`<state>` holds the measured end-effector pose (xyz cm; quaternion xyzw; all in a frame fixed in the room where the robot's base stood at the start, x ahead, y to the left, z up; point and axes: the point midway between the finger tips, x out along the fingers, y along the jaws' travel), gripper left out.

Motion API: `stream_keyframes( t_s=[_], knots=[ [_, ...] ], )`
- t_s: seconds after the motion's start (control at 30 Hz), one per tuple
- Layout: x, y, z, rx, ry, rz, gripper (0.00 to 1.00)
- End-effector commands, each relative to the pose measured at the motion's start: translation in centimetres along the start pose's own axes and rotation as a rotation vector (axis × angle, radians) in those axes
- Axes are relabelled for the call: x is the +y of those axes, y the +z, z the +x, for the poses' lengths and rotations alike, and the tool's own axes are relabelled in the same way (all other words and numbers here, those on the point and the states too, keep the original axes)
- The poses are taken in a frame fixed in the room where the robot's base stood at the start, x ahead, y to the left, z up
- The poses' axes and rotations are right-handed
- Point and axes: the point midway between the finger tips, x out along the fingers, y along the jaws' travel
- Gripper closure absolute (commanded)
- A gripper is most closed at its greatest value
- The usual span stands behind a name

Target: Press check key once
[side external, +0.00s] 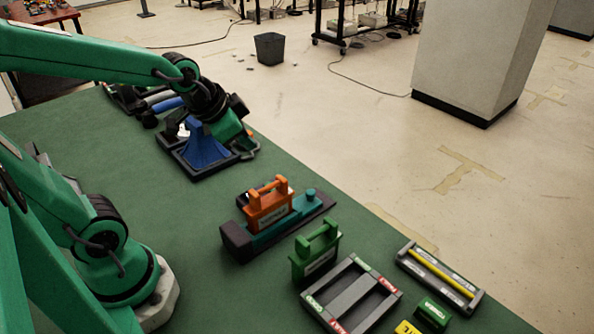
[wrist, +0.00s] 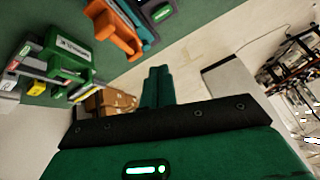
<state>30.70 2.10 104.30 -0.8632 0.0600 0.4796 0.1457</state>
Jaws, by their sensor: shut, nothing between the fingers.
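No key readable as the check key shows. An orange block with a handle (side external: 268,205) and a white label sits on a dark and teal base (side external: 275,232), which has a round teal knob (side external: 311,196) at its right end. The orange block also shows at the top of the wrist view (wrist: 112,30). My gripper (side external: 252,151) is over the far side of the table, beside a blue tapered piece (side external: 205,148) in a dark tray; whether they touch is unclear. Its fingers (wrist: 158,72) are together and empty in the wrist view.
A green handled block (side external: 315,252) stands near a grey frame with red and green labels (side external: 352,296). A tray with a yellow bar (side external: 440,272), a small green block (side external: 433,314) and a yellow block (side external: 407,328) are at the right. The left-middle tabletop is clear.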

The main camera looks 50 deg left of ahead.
Motion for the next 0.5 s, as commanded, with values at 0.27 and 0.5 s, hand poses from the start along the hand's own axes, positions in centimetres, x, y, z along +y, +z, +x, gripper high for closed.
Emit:
stream_keyframes(
  t_s=[0.27,0.5],
  knots=[
    [-1.8,-1.1,4.4,0.020,-0.032,0.159,1.00],
    [-3.1,-1.5,7.8,0.035,-0.063,0.289,1.00]
  ],
)
